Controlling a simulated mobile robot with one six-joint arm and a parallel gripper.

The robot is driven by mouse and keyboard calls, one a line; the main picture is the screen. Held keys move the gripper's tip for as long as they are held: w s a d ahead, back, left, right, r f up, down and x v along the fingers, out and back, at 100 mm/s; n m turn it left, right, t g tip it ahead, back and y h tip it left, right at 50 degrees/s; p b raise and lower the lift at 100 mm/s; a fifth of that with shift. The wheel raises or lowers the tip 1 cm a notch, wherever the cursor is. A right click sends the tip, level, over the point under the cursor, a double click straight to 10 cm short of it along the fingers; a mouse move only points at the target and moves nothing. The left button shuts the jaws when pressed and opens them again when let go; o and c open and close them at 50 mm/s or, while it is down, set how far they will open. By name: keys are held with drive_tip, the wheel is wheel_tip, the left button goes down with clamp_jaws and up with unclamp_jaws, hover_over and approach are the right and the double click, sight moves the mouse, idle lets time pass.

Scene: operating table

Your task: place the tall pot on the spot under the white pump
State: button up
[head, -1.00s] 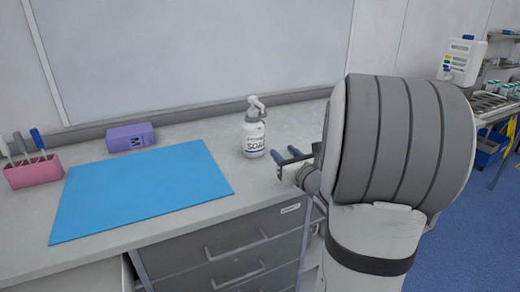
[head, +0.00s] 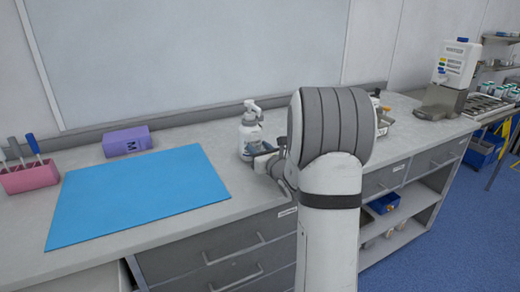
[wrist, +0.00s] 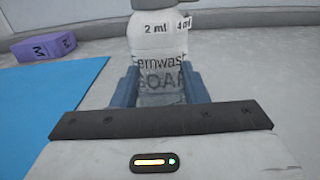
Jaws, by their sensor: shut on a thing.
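My gripper (wrist: 160,88) shows two blue fingers in the wrist view, shut on what looks like a clear, see-through tall pot (wrist: 162,98). Its outline is faint, with the soap lettering showing behind it. In the head view my gripper (head: 262,150) is low at the counter's front, by the lower right of the white soap bottle (head: 249,133); the pot cannot be made out there. The soap bottle (wrist: 158,40) stands upright just beyond the fingers. A white pump unit (head: 458,63) stands at the far right of the counter, with a grey base (head: 437,106) under it.
A blue mat (head: 138,195) covers the left counter. A purple box (head: 126,141) and a pink holder with tools (head: 30,178) stand behind and left of it. Small items (head: 383,118) stand behind my arm. The counter before the pump is mostly clear.

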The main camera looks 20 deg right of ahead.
drive_tip(key=o, duration=0.6)
drive_tip(key=shift+f, duration=0.1)
drive_tip(key=o, duration=0.5)
